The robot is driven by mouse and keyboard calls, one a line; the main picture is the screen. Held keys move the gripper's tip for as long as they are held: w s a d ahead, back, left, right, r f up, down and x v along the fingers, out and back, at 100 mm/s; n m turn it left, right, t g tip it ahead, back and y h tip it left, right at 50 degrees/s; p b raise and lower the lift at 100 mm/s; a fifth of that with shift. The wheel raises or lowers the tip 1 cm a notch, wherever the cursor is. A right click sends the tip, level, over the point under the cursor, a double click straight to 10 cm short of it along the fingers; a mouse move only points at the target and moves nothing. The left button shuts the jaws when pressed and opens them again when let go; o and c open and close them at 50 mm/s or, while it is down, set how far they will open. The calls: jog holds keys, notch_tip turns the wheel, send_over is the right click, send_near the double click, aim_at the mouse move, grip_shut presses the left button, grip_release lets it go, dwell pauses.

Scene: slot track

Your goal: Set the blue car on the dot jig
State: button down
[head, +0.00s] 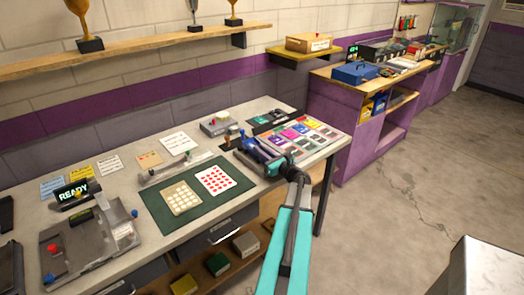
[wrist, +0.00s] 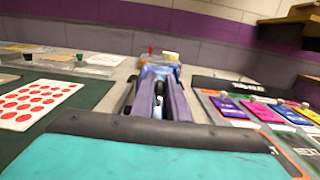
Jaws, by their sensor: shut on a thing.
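My gripper (head: 266,157) reaches over the right part of the bench. In the wrist view its two fingers (wrist: 159,98) point away from the camera and are shut on the blue car (wrist: 164,70). Only a small blue part of the car shows beyond the fingers; the rest is hidden. I cannot tell whether it touches the bench. Left of the gripper, a green mat (head: 156,222) carries a beige board with pale dots (head: 182,198) and a white card with red dots (head: 216,180). I cannot tell for certain which piece is the dot jig.
A colourful card tray (head: 318,131) lies close to the right of the gripper. A grey box with knobs (head: 217,126) stands behind it, and a clear ruler-like rail (head: 180,170) lies to its left. A grey device (head: 88,240) with a READY display (head: 73,195) is at far left.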

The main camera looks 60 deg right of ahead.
jog(key=shift+f+b, duration=0.4)
jog(key=shift+b, duration=0.3)
jog(key=c, duration=1.7)
grip_release()
jog(key=shift+r+p, duration=0.3)
jog(key=shift+p, duration=0.25)
jog(key=shift+r+p, duration=0.3)
jog(key=shift+p, duration=0.2)
jog(key=b+v, duration=0.4)
jog(key=v, duration=0.8)
jog(key=shift+f, duration=0.1)
